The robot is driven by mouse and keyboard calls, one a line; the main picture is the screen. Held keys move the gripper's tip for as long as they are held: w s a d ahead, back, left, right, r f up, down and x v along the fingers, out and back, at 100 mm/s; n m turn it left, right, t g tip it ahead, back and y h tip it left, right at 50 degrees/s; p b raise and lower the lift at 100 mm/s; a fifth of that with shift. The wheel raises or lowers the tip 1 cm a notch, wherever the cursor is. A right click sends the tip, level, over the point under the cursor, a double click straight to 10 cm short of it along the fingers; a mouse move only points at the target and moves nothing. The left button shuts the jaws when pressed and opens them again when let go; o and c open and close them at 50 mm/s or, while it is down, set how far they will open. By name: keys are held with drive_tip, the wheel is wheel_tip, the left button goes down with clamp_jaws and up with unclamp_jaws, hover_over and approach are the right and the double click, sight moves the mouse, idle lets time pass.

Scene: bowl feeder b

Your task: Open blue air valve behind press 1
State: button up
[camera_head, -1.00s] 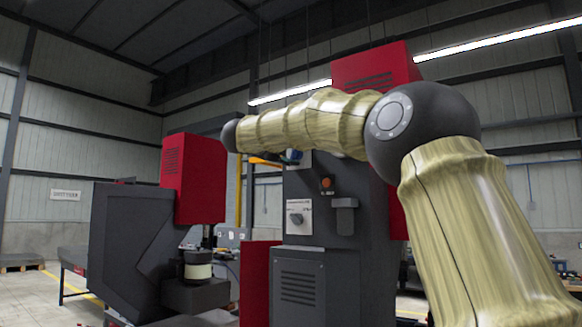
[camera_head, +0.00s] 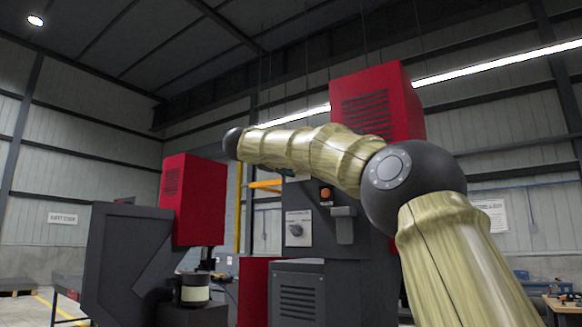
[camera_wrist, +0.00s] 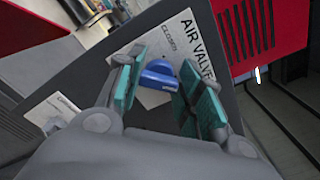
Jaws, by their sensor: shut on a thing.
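The blue air valve handle (camera_wrist: 160,75) shows in the wrist view on a pale plate marked "AIR VALVE" and "CLOSED" (camera_wrist: 193,45). My gripper (camera_wrist: 157,88) has its teal finger pads on either side of the handle and is shut on it. The handle is hidden behind my arm or the machine in the head view, and so is my gripper. The dark machine (camera_head: 298,262) with a red top box (camera_head: 375,100) stands behind my arm in the head view.
A white panel with a knob (camera_head: 298,228) and an orange button (camera_head: 325,193) are on the machine's face. A second dark machine with a red box (camera_head: 193,200) stands to the left. In the wrist view, a red vented housing (camera_wrist: 262,32) is close on the right.

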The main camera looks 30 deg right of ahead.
drive_tip(key=o, duration=1)
drive_tip(key=shift+a, duration=0.1)
drive_tip(key=v, duration=1.1)
drive_tip(key=shift+s+a, duration=0.15)
drive_tip(key=shift+a, duration=0.2)
drive_tip(key=shift+f, duration=0.1)
